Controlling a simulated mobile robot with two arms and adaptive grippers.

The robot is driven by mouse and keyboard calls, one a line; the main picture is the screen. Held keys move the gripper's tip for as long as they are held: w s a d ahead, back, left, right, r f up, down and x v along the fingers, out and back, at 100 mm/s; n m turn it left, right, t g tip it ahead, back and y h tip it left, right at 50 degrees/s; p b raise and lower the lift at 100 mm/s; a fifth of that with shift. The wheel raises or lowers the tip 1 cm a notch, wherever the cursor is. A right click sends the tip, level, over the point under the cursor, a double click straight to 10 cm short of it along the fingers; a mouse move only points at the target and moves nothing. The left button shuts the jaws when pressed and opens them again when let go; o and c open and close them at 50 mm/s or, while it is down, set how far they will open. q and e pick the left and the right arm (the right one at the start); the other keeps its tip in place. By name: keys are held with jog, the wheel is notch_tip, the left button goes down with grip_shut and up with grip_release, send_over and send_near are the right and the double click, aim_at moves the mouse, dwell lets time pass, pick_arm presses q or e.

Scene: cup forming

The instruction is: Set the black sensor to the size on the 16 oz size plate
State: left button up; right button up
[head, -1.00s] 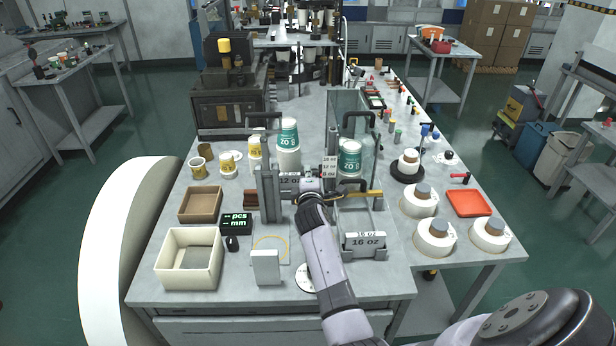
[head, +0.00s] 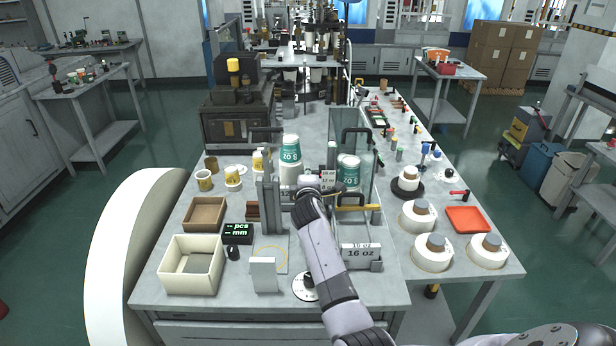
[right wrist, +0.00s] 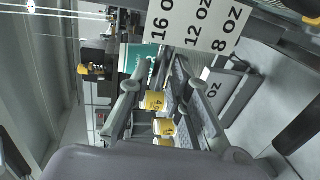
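The size plate (head: 328,177) is a small white card standing near the table's middle. In the right wrist view the plate (right wrist: 196,26) is close at the top, with its 16 oz, 12 oz and 8 oz marks tilted. My right gripper (head: 300,188) is beside the grey upright posts, just left of and in front of the plate. In the right wrist view its fingers (right wrist: 160,62) are apart, just below the plate, with nothing visibly held. I cannot make out the black sensor for certain; the arm and posts may hide it. My left gripper is not in view.
Teal-labelled cup stacks (head: 291,150) stand behind the posts. A tray marked 16 oz (head: 361,254) is right of my arm. A black display (head: 238,232), a cream box (head: 190,264) and a brown tray (head: 205,213) are at left. White rolls (head: 433,254) stand at right.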

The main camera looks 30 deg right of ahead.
jog(key=shift+o, duration=1.4)
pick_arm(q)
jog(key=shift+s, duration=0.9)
pick_arm(e)
jog(key=v, duration=1.2)
jog(key=shift+a, duration=0.1)
